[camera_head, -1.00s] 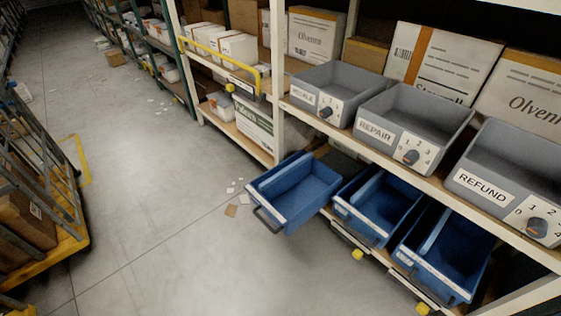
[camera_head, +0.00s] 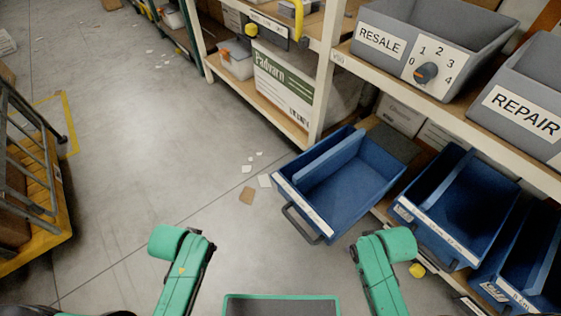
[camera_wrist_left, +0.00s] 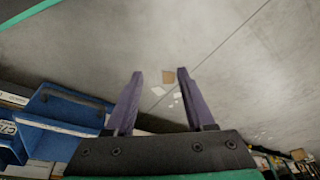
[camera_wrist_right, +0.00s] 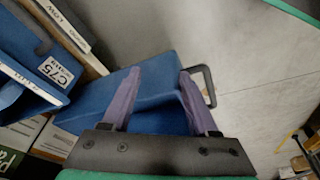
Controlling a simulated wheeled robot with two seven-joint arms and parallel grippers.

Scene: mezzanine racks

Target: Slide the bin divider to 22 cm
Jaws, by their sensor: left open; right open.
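The pulled-out blue bin (camera_head: 372,190) juts from the lower shelf in the head view, with a dark handle (camera_head: 298,225) on its front. Its divider (camera_head: 332,158) is a blue upright panel running front to back, near the left wall. Any scale marks on the front strip are too small to read. In the head view both grippers are out of sight.
Two more blue bins (camera_head: 455,210) (camera_head: 525,255) stand to the right. Above are grey bins labelled RESALE (camera_head: 430,30) and REPAIR (camera_head: 530,95). A shelf post (camera_head: 325,75) rises behind the pulled-out bin. A yellow-edged cart (camera_head: 40,200) stands left. The floor between is clear except paper scraps.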

